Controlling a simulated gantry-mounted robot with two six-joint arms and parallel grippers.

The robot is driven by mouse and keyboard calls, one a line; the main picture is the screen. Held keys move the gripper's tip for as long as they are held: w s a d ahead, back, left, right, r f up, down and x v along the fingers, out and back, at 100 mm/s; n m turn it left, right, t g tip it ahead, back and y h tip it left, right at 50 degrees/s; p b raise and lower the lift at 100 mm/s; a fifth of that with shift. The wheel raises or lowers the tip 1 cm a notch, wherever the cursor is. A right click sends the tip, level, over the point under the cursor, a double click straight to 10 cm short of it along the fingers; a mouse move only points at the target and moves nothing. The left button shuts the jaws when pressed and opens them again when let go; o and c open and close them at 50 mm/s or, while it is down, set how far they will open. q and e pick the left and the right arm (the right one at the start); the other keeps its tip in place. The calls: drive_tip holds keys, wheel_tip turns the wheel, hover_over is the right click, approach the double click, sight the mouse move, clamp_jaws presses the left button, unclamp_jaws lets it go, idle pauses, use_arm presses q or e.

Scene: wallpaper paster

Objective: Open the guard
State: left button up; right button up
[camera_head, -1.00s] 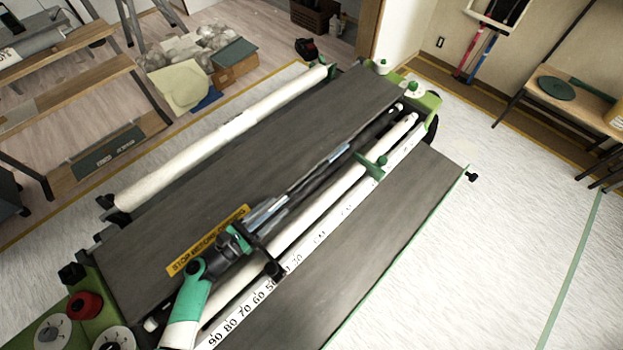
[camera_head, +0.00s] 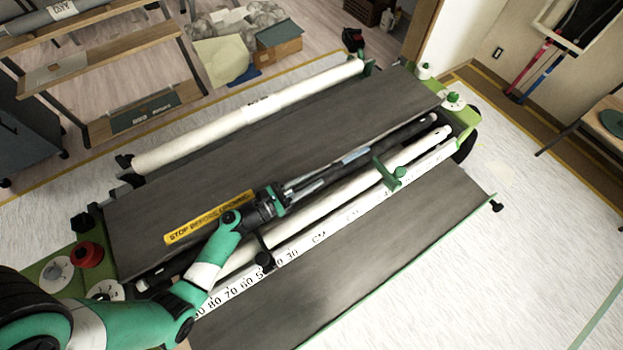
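The guard appears to be the long dark grey panel (camera_head: 330,125) over the pasting machine, lying flat and closed. A yellow label (camera_head: 210,218) reading "STOP BEFORE OPENING" is at its near left edge. My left gripper (camera_head: 285,196) is at the panel's front edge, just right of the label, pointing along the dark slot and rollers. Its fingers blend with the dark parts there, so I cannot tell whether they touch the panel or how wide they are. My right gripper is not in view.
A white roll (camera_head: 250,112) lies behind the panel. A white roller (camera_head: 330,205) and a numbered ruler (camera_head: 325,232) run in front, with a green bracket (camera_head: 391,174) on them. A red knob (camera_head: 87,254) and dials are at the left end. A lower grey tray (camera_head: 400,245) is bare.

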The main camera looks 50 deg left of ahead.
use_arm(q)
clamp_jaws()
idle(1.1)
